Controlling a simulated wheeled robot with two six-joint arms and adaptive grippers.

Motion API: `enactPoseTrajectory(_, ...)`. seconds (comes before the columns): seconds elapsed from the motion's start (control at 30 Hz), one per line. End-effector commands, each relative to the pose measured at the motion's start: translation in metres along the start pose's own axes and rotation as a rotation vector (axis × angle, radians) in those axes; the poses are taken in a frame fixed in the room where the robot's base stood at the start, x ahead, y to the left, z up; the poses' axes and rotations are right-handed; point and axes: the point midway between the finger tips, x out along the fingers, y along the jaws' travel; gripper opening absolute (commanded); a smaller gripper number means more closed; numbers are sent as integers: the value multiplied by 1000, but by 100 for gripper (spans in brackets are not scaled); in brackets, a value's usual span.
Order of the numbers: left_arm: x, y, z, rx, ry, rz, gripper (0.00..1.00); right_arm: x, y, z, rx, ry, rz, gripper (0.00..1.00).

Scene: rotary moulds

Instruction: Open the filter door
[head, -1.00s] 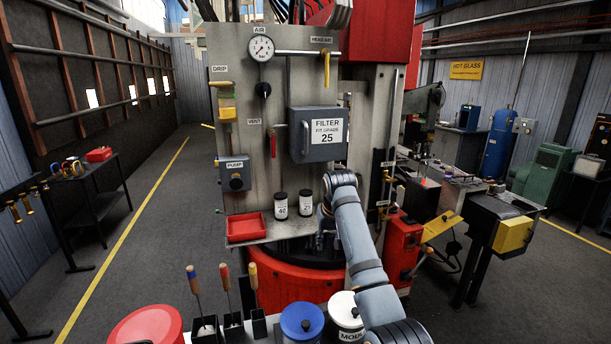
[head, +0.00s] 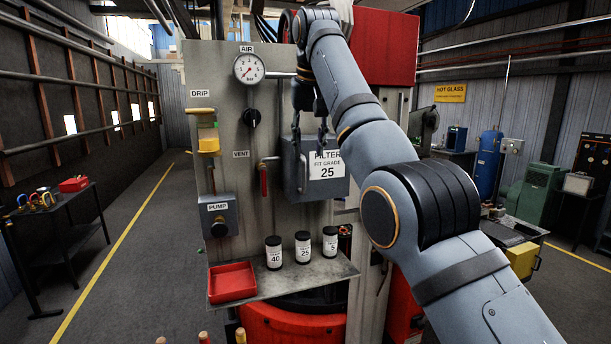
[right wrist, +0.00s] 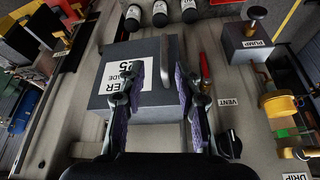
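The grey filter box (head: 335,183) is fixed to the upright panel, with a white "FILTER FIT GRADE 25" label on its front. Its door looks closed. A vertical bar handle (head: 302,173) stands on the left of the front; it also shows in the right wrist view (right wrist: 172,58). My right gripper (head: 310,135) hangs from above at the box's top front, fingers pointing down. In the right wrist view its two fingers (right wrist: 158,80) are apart and empty, with the handle just beyond, nearer the right finger. I cannot tell whether they touch it. My left gripper is out of view.
A red lever (head: 263,178) hangs just left of the box. Below, a shelf holds canisters marked 40 (head: 273,252), 25 (head: 303,247) and 5 (head: 330,243), and a red tray (head: 232,282). The pressure gauge (head: 249,69) and pump box (head: 218,215) are further left.

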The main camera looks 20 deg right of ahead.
Motion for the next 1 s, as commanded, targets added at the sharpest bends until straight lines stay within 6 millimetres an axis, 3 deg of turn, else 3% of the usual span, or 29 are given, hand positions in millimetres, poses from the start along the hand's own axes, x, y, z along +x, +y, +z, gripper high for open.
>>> enactPoseTrajectory(0.03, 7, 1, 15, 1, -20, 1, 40, 18, 0, 2, -1, -4, 0, 34)
enactPoseTrajectory(0.1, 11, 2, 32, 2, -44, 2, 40, 35, 0, 2, -1, -5, 0, 34)
enactPoseTrajectory(0.2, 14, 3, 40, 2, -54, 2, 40, 55, 0, 2, -1, -4, 0, 34)
enactPoseTrajectory(0.27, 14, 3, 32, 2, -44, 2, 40, 65, 0, 1, -1, -4, 0, 34)
enactPoseTrajectory(0.47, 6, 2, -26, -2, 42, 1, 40, 81, 0, 0, 0, -2, 0, 34)
enactPoseTrajectory(0.53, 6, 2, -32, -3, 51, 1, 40, 84, 0, 0, 0, -1, 1, 34)
enactPoseTrajectory(0.77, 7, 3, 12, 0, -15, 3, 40, 85, 0, 0, 0, -2, 0, 34)
enactPoseTrajectory(0.87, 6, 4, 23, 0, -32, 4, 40, 85, 0, 0, -1, -2, 0, 22)
enactPoseTrajectory(1.0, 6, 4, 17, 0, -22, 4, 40, 84, 0, 0, -1, -2, 0, 3)
